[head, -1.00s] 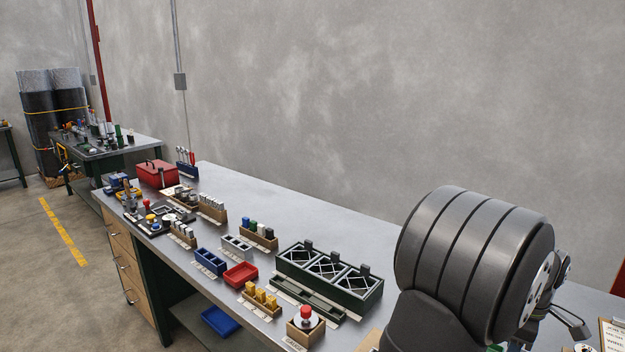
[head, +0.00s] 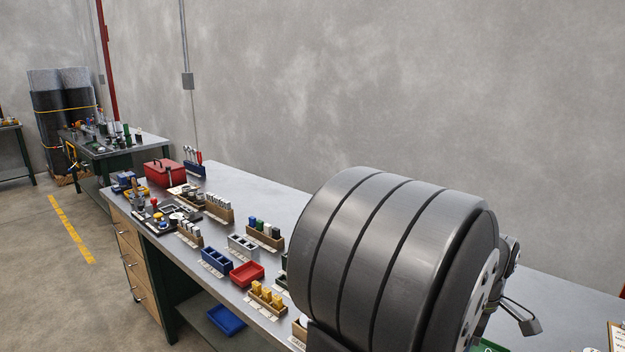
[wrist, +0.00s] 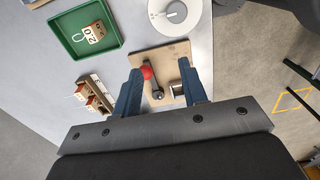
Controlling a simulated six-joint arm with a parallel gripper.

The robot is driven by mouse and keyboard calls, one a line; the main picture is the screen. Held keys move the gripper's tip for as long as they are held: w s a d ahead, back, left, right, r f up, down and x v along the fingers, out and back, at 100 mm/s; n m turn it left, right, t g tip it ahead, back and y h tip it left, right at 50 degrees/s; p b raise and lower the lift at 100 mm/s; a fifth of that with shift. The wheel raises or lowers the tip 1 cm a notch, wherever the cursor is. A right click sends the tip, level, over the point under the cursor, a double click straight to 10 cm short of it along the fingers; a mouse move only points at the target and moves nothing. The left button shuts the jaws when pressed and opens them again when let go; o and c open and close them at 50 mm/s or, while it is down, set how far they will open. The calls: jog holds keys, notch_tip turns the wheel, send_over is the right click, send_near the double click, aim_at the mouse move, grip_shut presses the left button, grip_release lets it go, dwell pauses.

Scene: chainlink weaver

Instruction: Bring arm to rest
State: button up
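My gripper (wrist: 161,67) shows in the wrist view with two blue fingers spread apart and nothing held between them. Beyond the fingers is a wooden board (wrist: 172,54) with a red-knobbed lever (wrist: 147,73) and a metal block; the knob appears close beside the left finger. I cannot tell the height gap or whether they touch. In the head view my large dark arm link covers the bench's front right, and my gripper cannot be made out there.
The grey bench (head: 290,198) holds a red bin (head: 247,273), a blue bin (head: 216,261), yellow parts (head: 267,297) and a red toolbox (head: 164,172). The wrist view shows a green tray (wrist: 85,35), a white dial (wrist: 174,14) and a small wooden rack (wrist: 95,96).

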jog(key=shift+w+a+f, duration=1.3)
jog(key=shift+w+a, duration=0.5)
jog(key=shift+a, duration=0.2)
jog(key=shift+w+a+f, duration=1.35)
jog(key=shift+w+a, duration=0.45)
jog(key=shift+a, duration=0.15)
jog(key=shift+w+a+f, duration=1.3)
jog(key=shift+w+a, duration=0.5)
jog(key=shift+a, duration=0.2)
jog(key=shift+r, duration=0.1)
jog(key=s+d+r, duration=0.7)
jog(key=s+r, duration=0.1)
jog(key=s, duration=0.2)
jog(key=s+d, duration=0.1)
jog(key=d, duration=0.6)
jog(key=shift+s+f, duration=0.15)
jog(key=shift+s, duration=0.05)
